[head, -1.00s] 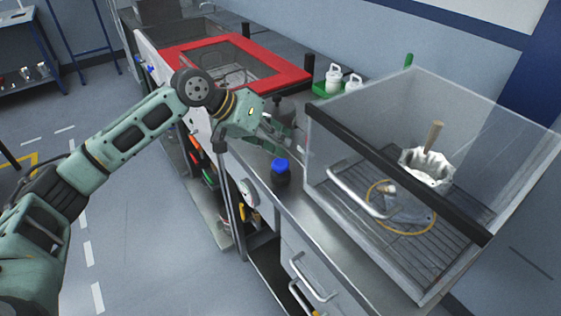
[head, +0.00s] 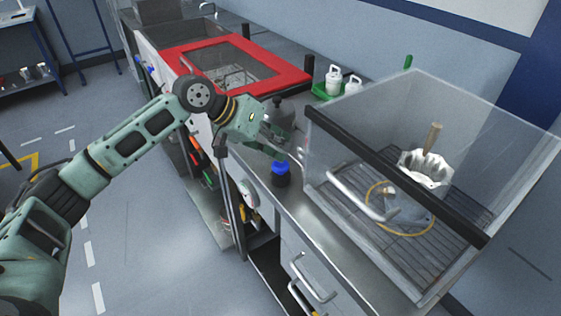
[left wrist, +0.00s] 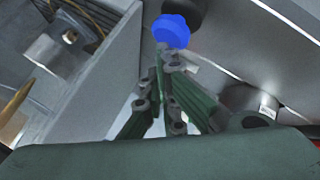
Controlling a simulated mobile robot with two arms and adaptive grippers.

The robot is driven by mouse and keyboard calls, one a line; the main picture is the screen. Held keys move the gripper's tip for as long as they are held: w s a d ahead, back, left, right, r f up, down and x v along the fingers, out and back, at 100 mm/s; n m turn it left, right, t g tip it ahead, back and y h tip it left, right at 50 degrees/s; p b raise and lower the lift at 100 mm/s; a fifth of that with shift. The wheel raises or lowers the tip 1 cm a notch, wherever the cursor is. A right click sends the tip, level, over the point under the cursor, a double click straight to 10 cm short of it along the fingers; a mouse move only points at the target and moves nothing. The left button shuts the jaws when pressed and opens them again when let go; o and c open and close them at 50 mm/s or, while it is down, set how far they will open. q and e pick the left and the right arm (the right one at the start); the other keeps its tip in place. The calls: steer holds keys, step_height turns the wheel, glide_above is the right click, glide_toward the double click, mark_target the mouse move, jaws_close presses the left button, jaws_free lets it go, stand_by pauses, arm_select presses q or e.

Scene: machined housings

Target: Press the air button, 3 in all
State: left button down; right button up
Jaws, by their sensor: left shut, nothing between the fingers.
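The air button, a round blue cap (head: 280,167) on a dark base, stands on the metal bench to the left of the clear-walled cabinet. My left gripper (head: 289,152) is shut and empty, with its fingertips just above and beside the blue cap. In the left wrist view the shut fingertips (left wrist: 165,58) point at the blue cap (left wrist: 172,31) and overlap its lower edge. I cannot tell whether they touch it. My right gripper is not in view.
The clear cabinet (head: 470,120) with a black bar and a handle (head: 358,198) stands close to the right of the button. A red-framed lid (head: 290,76) lies behind. White bottles (head: 334,78) stand in a green tray. Drawers (head: 310,275) are below the bench.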

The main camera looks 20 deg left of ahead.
arm_select(q)
steer(key=shift+f, duration=0.25)
stand_by(0.5)
steer(key=shift+f, duration=0.6)
stand_by(0.4)
steer(key=shift+r, duration=0.3)
steer(key=shift+r+p, duration=0.95)
steer(key=shift+p, duration=0.35)
step_height(320, 180, up, 5)
steer(key=p, duration=0.5)
steer(key=shift+p, duration=0.3)
